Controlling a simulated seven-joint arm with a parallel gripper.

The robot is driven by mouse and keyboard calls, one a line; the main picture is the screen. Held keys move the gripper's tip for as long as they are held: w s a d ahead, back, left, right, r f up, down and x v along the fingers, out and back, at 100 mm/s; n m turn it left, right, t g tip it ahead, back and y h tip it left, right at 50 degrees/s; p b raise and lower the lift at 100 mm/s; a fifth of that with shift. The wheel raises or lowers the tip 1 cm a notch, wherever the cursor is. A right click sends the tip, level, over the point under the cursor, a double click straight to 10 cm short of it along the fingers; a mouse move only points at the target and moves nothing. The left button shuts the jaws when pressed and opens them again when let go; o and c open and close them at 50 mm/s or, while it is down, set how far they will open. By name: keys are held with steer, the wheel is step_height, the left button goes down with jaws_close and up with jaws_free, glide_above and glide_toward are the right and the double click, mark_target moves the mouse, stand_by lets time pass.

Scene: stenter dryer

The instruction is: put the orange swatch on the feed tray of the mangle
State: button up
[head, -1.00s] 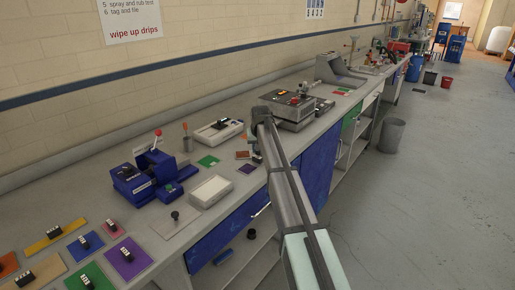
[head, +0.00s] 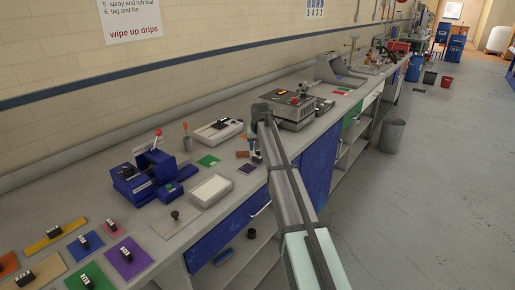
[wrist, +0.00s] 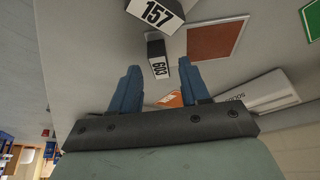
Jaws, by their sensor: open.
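My gripper (head: 252,148) hangs over the bench beside the small swatches. In the wrist view its two blue fingers (wrist: 158,78) are apart, with nothing gripped. A dark tag block marked 603 (wrist: 158,66) shows beyond and between the fingertips. A small orange swatch (wrist: 172,98) shows behind the fingers, partly hidden; I cannot tell whether the block belongs to it. A larger rust-red swatch (wrist: 217,40) lies apart from them. A blue machine (head: 140,182) with a red-knobbed lever stands at left; I cannot tell surely whether it is the mangle.
A block marked 157 (wrist: 156,12) stands close to block 603. A green swatch (head: 208,160), purple swatch (head: 247,168) and white tray (head: 211,190) lie nearby. A white device (head: 219,131) and grey machine (head: 298,105) flank the area. Several tagged swatches lie at front left.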

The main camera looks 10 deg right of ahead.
steer(key=v, duration=1)
steer(key=shift+r, duration=0.15)
steer(key=shift+o, duration=0.9)
steer(key=shift+s+r, duration=0.1)
steer(key=shift+r, duration=0.1)
steer(key=o, duration=0.4)
